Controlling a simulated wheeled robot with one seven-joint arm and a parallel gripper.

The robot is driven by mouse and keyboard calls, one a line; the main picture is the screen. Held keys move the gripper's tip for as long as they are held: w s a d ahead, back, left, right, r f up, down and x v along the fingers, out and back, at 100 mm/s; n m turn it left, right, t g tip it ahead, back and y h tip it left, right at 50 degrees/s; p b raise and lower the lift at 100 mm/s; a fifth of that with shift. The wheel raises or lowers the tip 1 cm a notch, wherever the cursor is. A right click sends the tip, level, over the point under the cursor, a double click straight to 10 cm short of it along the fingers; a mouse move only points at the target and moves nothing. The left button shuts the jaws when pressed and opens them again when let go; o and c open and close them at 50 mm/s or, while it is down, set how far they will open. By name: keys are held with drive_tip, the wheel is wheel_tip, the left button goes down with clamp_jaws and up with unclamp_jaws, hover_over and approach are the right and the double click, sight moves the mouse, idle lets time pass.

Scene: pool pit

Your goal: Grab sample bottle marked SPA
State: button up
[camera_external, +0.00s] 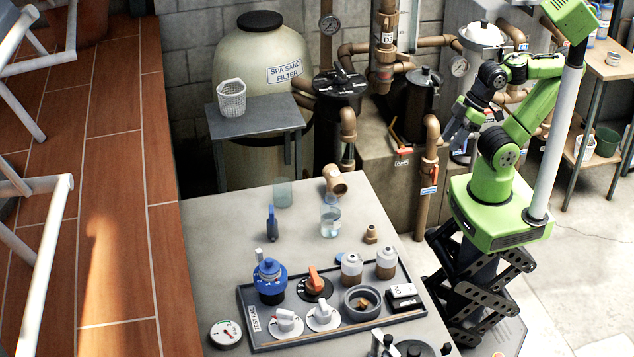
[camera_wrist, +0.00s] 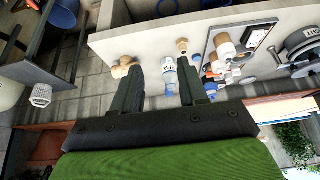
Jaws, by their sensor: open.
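A clear bottle (camera_external: 330,217) with some liquid stands upright on the grey bench, behind the tray. A pale, translucent cylinder (camera_external: 283,192) stands farther back on the bench. No bottle marking is readable in the external view. In the wrist view a small labelled bottle (camera_wrist: 169,68) appears between my fingers, beyond their tips; its lettering is too small to read surely. My gripper (camera_external: 453,130) is open and empty, raised to the right of the bench and well apart from the bottles. Its two spread fingers show in the wrist view (camera_wrist: 160,64).
A dark tray (camera_external: 246,306) on the bench holds valves, two bottles with brown contents (camera_external: 351,270) and a grey ring. A blue tool (camera_external: 272,224) and brown pipe elbow (camera_external: 335,181) are near the clear bottle.

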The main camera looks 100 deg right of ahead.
drive_tip(key=shift+o, duration=0.3)
drive_tip(key=o, duration=0.8)
drive_tip(key=n+t+y+b, duration=0.5)
drive_tip(key=n+y+b, duration=0.3)
drive_tip(key=b, duration=0.3)
approach(331, 216)
drive_tip(key=s+d, duration=0.5)
drive_tip(key=d, duration=0.1)
drive_tip(key=b+x, duration=0.1)
drive_tip(key=x, duration=1.5)
